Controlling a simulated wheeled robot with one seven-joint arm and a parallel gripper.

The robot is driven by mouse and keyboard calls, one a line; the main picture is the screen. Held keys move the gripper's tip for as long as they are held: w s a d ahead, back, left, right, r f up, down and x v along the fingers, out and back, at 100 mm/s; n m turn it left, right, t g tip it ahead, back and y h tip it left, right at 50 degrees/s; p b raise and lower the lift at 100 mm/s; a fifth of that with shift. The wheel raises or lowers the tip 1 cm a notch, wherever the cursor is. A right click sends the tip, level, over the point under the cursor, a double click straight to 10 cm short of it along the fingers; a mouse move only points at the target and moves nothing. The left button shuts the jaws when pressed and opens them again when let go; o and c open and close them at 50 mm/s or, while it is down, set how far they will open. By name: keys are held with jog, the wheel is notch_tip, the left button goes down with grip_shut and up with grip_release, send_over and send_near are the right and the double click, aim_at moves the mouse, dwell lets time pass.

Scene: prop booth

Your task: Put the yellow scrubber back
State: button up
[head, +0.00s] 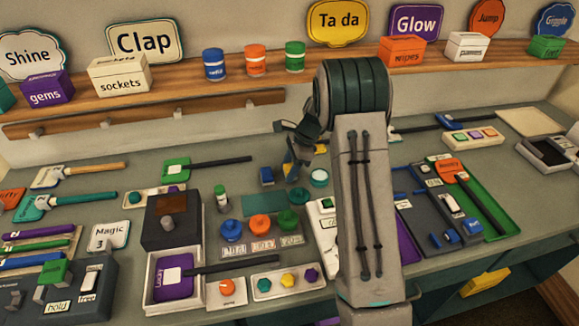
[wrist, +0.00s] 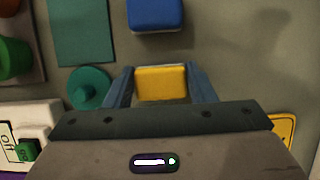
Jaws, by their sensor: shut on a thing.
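The yellow scrubber (wrist: 161,83) is a yellow block with a pale edge, between the two blue-grey fingers of my gripper (wrist: 160,88) in the wrist view. My gripper is shut on it. In the head view my gripper (head: 293,168) points down near the bench, and I cannot make out the scrubber there. I cannot tell whether the scrubber touches the bench. A blue block (wrist: 155,14) lies just beyond the fingers in the wrist view, apart from the scrubber. The blue block shows left of my gripper in the head view (head: 266,176).
A teal round piece (wrist: 90,88) is close to the left finger. A white switch box (wrist: 28,130) is at lower left, and a yellow sign (wrist: 283,130) at lower right. Bare bench lies right of the blue block. A shelf (head: 200,84) runs along the wall.

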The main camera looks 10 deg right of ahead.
jog(key=shift+f, duration=0.15)
jog(key=o, duration=0.9)
jog(key=shift+o, duration=0.2)
